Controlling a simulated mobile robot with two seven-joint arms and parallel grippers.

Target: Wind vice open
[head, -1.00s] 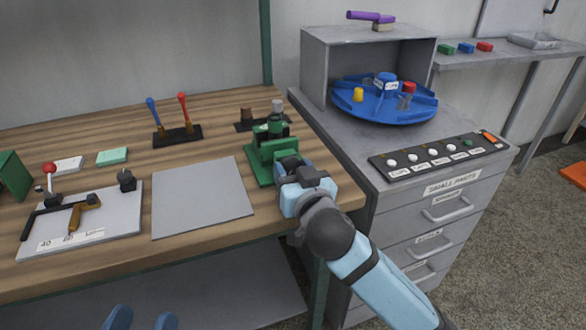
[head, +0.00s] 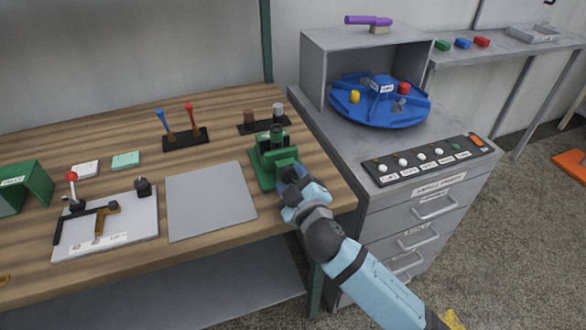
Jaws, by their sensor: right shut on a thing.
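The green vice (head: 271,155) stands on the wooden bench near its right edge, beside the grey mat. My right gripper (head: 290,179) is at the near side of the vice, where the handle would be. It is shut on a part there, which I take to be the vice handle. The gripper hides that handle, and the gap between the vice jaws is too small to judge. My left gripper is not in view.
A grey mat (head: 211,201) lies left of the vice. A board with a red-knobbed lever (head: 106,226) is further left. The drawer cabinet (head: 418,215) with a blue carousel (head: 380,106) stands close on the right.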

